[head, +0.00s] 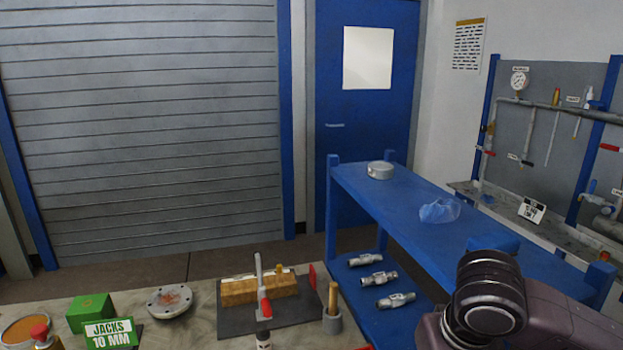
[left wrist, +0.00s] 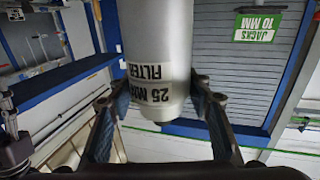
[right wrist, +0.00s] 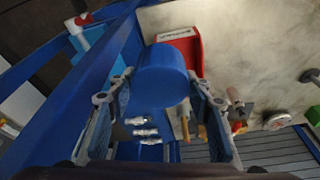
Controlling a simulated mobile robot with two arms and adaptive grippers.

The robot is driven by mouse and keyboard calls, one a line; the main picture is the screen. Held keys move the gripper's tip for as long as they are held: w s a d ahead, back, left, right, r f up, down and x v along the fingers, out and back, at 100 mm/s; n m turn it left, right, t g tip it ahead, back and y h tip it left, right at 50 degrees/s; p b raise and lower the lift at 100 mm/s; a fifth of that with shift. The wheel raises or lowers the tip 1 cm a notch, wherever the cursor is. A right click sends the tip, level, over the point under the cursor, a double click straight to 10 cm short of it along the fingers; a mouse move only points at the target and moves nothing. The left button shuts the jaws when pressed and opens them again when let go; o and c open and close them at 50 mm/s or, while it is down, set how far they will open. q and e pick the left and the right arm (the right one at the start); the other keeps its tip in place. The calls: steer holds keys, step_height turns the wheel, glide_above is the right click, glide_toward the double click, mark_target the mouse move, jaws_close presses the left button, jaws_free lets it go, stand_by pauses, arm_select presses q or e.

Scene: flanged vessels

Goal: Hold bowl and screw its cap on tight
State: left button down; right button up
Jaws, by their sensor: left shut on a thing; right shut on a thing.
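The bowl (left wrist: 157,55) is a pale grey cylinder with an upside-down "25 MM FILTER" label in the left wrist view. My left gripper (left wrist: 155,103) is shut on it near its rounded end; its other end runs out of the top of the picture. In the right wrist view a plain blue round piece, which looks like the cap (right wrist: 162,72), sits between the fingers of my right gripper (right wrist: 158,100), which is shut on it. No view shows bowl and cap together, so I cannot tell whether they touch. Neither gripper shows in the head view.
The workbench (head: 205,328) carries a green box (head: 90,310), a round flange (head: 170,300), a wooden block (head: 258,288) and a grey holder (head: 332,322). A blue table (head: 375,190) stands at right, with several metal fittings (head: 378,277) on its lower shelf. A red box (right wrist: 182,42) lies beyond the cap.

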arm_select(q)
steer(key=shift+r, duration=0.15)
stand_by(0.4)
steer(key=w+d+m+g+h, duration=0.2)
steer(key=w+d+m+h, duration=0.1)
steer(key=d, duration=0.4)
steer(key=w+d+m+g+h, duration=0.2)
steer(key=w+d+m+h, duration=0.1)
steer(key=d+m+h, duration=0.2)
steer(key=d+r+h, duration=0.1)
steer(key=d+h, duration=0.1)
steer(key=h, duration=0.1)
steer(key=shift+h, duration=0.3)
steer(key=shift+f, duration=0.15)
arm_select(e)
steer(key=s+a+r+n+y, duration=0.1)
steer(key=a+r+n, duration=0.4)
steer(key=a, duration=0.7)
steer(key=s+a+r+n+g+y, duration=0.1)
steer(key=a+r+n, duration=0.4)
steer(key=a, duration=0.7)
steer(key=shift+r, duration=0.45)
steer(key=shift+s+f, duration=0.1)
steer(key=shift+f, duration=1.95)
